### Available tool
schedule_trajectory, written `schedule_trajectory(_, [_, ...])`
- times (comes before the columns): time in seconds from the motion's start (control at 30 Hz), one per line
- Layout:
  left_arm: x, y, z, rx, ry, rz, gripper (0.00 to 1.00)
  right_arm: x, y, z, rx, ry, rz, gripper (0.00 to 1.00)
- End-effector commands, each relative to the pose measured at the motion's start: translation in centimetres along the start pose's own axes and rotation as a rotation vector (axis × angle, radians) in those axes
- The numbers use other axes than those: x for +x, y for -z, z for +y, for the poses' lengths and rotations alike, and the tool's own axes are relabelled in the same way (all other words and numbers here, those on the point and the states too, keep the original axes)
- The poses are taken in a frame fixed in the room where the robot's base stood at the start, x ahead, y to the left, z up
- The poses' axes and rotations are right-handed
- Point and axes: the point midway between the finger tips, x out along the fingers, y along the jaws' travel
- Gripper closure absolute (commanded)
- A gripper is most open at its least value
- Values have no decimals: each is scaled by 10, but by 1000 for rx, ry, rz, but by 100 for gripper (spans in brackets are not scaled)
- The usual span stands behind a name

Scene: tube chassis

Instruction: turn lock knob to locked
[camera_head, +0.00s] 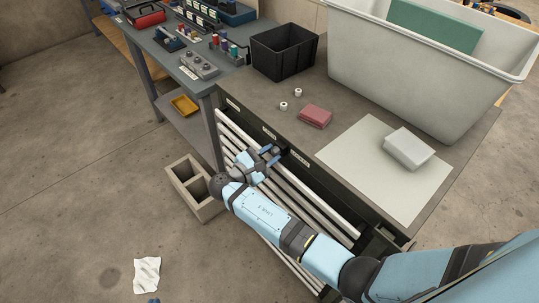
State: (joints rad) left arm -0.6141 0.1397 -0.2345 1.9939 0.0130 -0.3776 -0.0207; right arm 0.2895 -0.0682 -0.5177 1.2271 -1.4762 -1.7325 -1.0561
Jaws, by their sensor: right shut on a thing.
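My right arm reaches in from the lower right. My left gripper does not show.
On the cabinet top stand a black bin (284,52), a large grey tub (400,70), a red block (315,116) and a white box (408,148) on a pale sheet (368,180).

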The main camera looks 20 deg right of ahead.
Motion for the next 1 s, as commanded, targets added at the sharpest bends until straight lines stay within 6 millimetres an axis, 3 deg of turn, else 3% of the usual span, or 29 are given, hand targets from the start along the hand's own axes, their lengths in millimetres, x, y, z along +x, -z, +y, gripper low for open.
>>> schedule_trajectory(0.27, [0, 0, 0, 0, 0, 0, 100, 1, -1, 0, 6, 1, -2, 95])
schedule_trajectory(0.3, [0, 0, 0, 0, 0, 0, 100, 1, -1, 0, 5, 1, -2, 64])
schedule_trajectory(0.4, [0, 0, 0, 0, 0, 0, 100, 1, 0, 0, 5, 0, -2, 45])
schedule_trajectory(0.83, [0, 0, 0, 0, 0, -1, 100, 0, 0, 0, -5, 0, 0, 45])
schedule_trajectory(1.0, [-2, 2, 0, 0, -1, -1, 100, 0, 0, 0, -102, 0, 0, 45])
